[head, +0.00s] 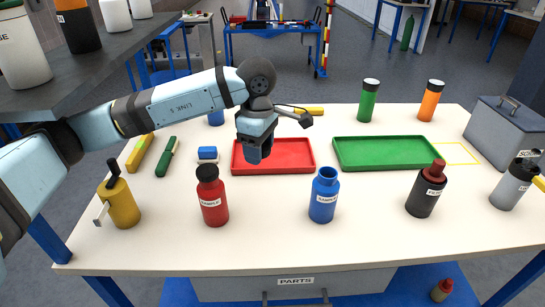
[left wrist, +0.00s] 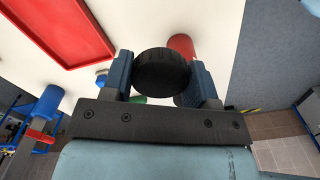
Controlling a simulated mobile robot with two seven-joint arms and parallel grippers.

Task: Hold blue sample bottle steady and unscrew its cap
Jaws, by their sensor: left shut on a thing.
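The blue sample bottle (head: 323,198) stands upright on the white table, front centre in the head view. Its blue neck shows at the top with no dark cap on it. My left gripper (head: 256,152) is above the red tray, behind and left of the bottle and apart from it. In the left wrist view it is shut on a dark ribbed round cap (left wrist: 162,72) between its two fingers. The fingers hide that cap in the head view. My right gripper is in neither view.
A red bottle (head: 212,197) stands left of the blue one; a black bottle (head: 424,195) stands right. The red tray (head: 306,167) and green tray (head: 386,166) lie behind. A yellow can (head: 123,205) is front left, a grey toolbox (head: 500,130) right.

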